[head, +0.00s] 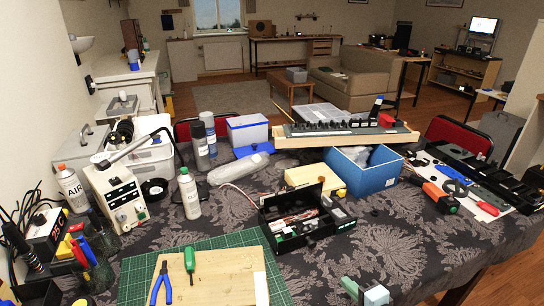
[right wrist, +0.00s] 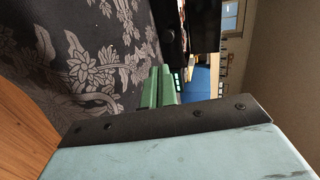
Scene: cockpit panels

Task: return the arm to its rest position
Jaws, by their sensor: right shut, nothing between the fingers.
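My right gripper (head: 349,286) shows at the bottom edge of the head view, right of centre. Its pale green body and fingers are in front of the patterned dark tablecloth (head: 400,240), near the table's front edge. In the right wrist view the two green fingers of my right gripper (right wrist: 159,88) are together, with nothing between them. They touch no object that I can see. The rest of my right arm is out of the head view. My left gripper is in neither view.
An open black box with electronics (head: 305,222) stands beyond my right gripper, with a blue bin (head: 372,178) behind it. A green cutting mat (head: 135,275) with a wooden board (head: 215,280) lies to the left. The cloth right of the black box is mostly clear.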

